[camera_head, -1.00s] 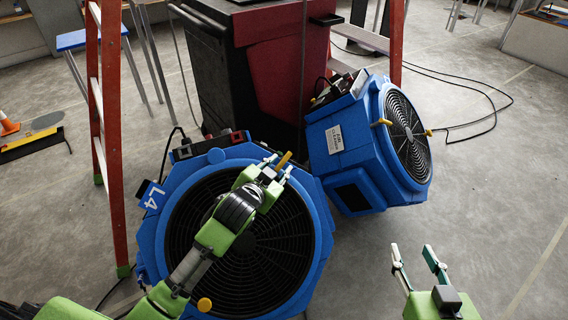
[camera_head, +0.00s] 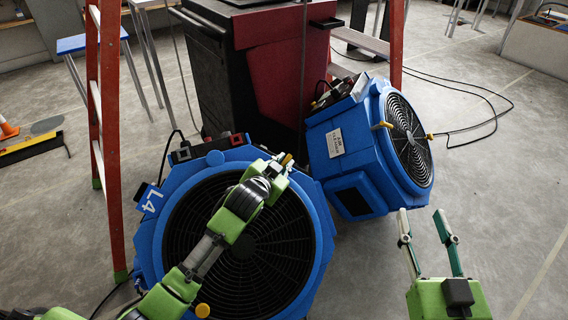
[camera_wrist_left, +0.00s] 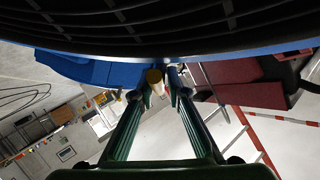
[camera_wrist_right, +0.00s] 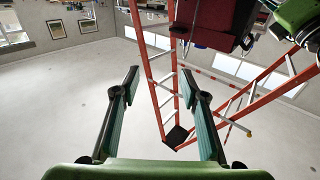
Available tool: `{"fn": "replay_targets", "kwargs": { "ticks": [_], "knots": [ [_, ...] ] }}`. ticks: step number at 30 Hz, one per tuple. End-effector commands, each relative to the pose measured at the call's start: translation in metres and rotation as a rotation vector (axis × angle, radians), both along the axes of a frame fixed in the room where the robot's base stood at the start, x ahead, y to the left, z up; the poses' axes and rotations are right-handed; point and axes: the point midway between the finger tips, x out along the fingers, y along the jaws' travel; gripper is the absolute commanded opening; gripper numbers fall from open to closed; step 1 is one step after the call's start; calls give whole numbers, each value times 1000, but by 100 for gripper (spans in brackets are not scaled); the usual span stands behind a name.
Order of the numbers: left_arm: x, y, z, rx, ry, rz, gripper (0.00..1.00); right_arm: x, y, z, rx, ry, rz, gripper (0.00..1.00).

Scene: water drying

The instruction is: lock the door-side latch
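The blue fan unit marked L4 (camera_head: 148,228) stands tilted in front of me. It has a yellow latch (camera_head: 287,159) at its upper right rim and another yellow latch (camera_head: 203,310) at its lower edge. My left gripper (camera_head: 280,168) is at the upper latch. In the left wrist view, that latch (camera_wrist_left: 155,77) is between the left fingertips (camera_wrist_left: 157,88), which look closed in on it; contact is partly hidden. My right gripper (camera_head: 426,225) is open and empty, and its spread fingers also show in the right wrist view (camera_wrist_right: 160,85).
A second blue fan unit (camera_head: 340,165) with yellow latches (camera_head: 382,125) leans at the right. A red-and-black cabinet (camera_head: 270,70) is behind. An orange ladder leg (camera_head: 108,130) stands at the left. A black cable (camera_head: 490,95) lies on the right floor, otherwise largely clear.

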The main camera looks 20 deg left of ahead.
Motion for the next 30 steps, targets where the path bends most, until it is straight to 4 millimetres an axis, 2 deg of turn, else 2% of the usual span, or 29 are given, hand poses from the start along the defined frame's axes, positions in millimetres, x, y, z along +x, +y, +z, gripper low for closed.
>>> {"fn": "replay_targets", "kwargs": {
  "ticks": [11,18,21,30],
  "knots": [
    [-2,-8,-5,-54,-29,52,0,0,0,4,7,-24,1,40],
    [-1,-10,-5,-117,-85,143,0,-6,4,43,54,-206,12,40],
    [-1,-10,-5,-126,-96,159,0,-8,5,53,67,-249,15,40],
    [-2,-10,-5,-129,-98,164,0,-9,5,57,70,-265,15,40]
  ]
}}
